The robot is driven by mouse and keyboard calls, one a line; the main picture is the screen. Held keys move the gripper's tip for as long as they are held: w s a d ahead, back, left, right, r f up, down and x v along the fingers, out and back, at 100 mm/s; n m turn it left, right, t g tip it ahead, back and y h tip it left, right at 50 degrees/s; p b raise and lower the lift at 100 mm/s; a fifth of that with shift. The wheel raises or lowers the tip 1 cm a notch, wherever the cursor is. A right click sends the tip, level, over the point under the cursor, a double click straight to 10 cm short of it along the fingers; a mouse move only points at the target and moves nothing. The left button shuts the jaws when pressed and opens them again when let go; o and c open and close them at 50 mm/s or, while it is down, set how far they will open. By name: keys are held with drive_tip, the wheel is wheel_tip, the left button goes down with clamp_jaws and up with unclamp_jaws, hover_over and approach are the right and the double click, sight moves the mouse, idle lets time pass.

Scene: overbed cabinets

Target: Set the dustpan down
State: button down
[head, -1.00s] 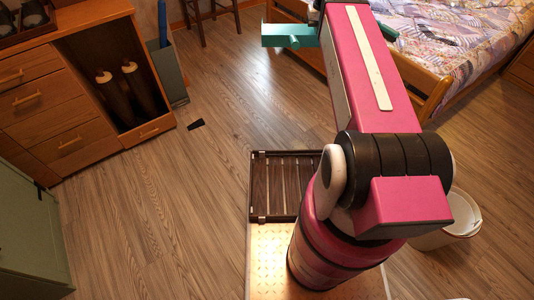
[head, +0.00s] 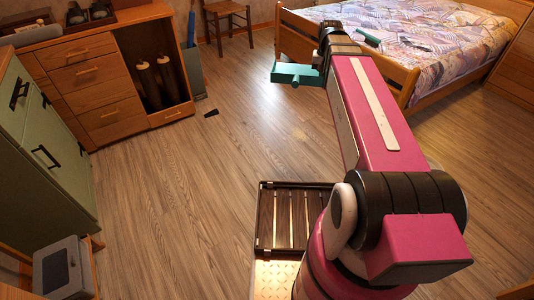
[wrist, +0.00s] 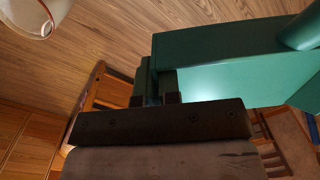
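The teal dustpan (head: 297,75) is held up in the air at the far end of my arm, left of the wrist in the head view. In the wrist view the dustpan (wrist: 225,62) fills the upper right, with a rounded teal part at the corner. My gripper (wrist: 157,90) is shut on its near edge; the fingers are partly hidden by the dark gripper body. Another teal piece (head: 370,38) shows right of my arm; I cannot tell whether it belongs to the dustpan.
Open wooden floor (head: 190,180) lies at left and centre, with a small dark piece (head: 211,113) on it. A wooden drawer cabinet (head: 95,85), green cabinet (head: 40,150) and grey box (head: 62,268) stand left. A chair (head: 226,22) and bed (head: 430,40) are behind. A white bucket (wrist: 38,14) shows in the wrist view.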

drive_tip(key=w+a+f+m, duration=0.2)
drive_tip(key=w+f, duration=0.3)
drive_tip(key=f, duration=0.3)
drive_tip(key=w+a+f+m, duration=0.1)
drive_tip(key=w+a+f, duration=0.1)
drive_tip(key=w+f, duration=0.5)
drive_tip(key=m, duration=0.7)
hover_over(267, 162)
drive_tip(key=f, duration=5.4)
drive_tip(key=shift+w+f, duration=0.15)
drive_tip(key=shift+w, duration=0.1)
drive_tip(key=shift+f, duration=1.9)
drive_tip(key=shift+f, duration=0.2)
drive_tip(key=c, duration=1.3)
unclamp_jaws()
